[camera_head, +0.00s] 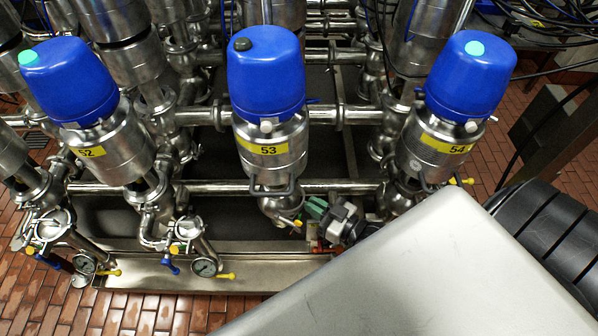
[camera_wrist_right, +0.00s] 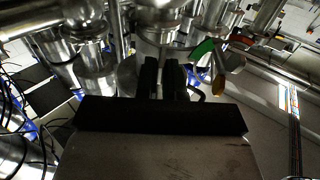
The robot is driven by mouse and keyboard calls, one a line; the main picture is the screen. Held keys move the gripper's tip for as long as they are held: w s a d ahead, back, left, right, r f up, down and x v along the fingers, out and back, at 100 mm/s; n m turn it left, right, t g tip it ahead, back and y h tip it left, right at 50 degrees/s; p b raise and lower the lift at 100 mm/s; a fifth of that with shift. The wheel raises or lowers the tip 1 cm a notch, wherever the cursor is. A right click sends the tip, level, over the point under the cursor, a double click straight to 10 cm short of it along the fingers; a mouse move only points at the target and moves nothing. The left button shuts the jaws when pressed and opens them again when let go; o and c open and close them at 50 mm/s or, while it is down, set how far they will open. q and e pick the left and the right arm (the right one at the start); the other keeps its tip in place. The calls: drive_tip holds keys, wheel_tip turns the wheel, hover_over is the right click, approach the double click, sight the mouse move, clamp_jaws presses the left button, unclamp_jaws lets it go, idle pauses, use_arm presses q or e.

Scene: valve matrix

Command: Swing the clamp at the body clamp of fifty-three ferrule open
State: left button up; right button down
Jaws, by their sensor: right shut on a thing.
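Valve 53 (camera_head: 268,150) stands upright in the middle of the head view, with a blue cap, a steel body and a yellow label. Its clamp region (camera_head: 272,190) shows below the label as a steel ring with bent bars. My right gripper (camera_head: 338,220) is low and just right of valve 53's lower end. In the right wrist view its dark fingers (camera_wrist_right: 163,78) are close together against the steel fittings, shut on what looks like the clamp. The gripped part is mostly hidden. A green piece (camera_head: 316,207) sits beside the fingers. My left gripper is not in view.
Valve 52 (camera_head: 88,150) stands left and valve 54 (camera_head: 442,145) right, both close by. Horizontal steel pipes (camera_head: 220,187) run between them. Gauges (camera_head: 205,267) and small yellow and blue handles are at the lower left. Open brick floor (camera_head: 130,312) lies in front.

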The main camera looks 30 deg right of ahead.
drive_tip(key=shift+w+d+r, duration=0.1)
drive_tip(key=shift+d, duration=0.6)
drive_tip(key=shift+w+d+r, duration=0.1)
drive_tip(key=shift+d, duration=0.6)
drive_tip(key=c, duration=1.3)
unclamp_jaws()
drive_tip(key=shift+w, duration=0.1)
drive_tip(key=shift+f, duration=0.1)
drive_tip(key=shift+s+f, duration=0.1)
drive_tip(key=shift+s, duration=0.35)
drive_tip(key=b+v, duration=0.1)
drive_tip(key=v, duration=0.9)
drive_tip(key=shift+d, duration=0.1)
drive_tip(key=shift+o, duration=0.2)
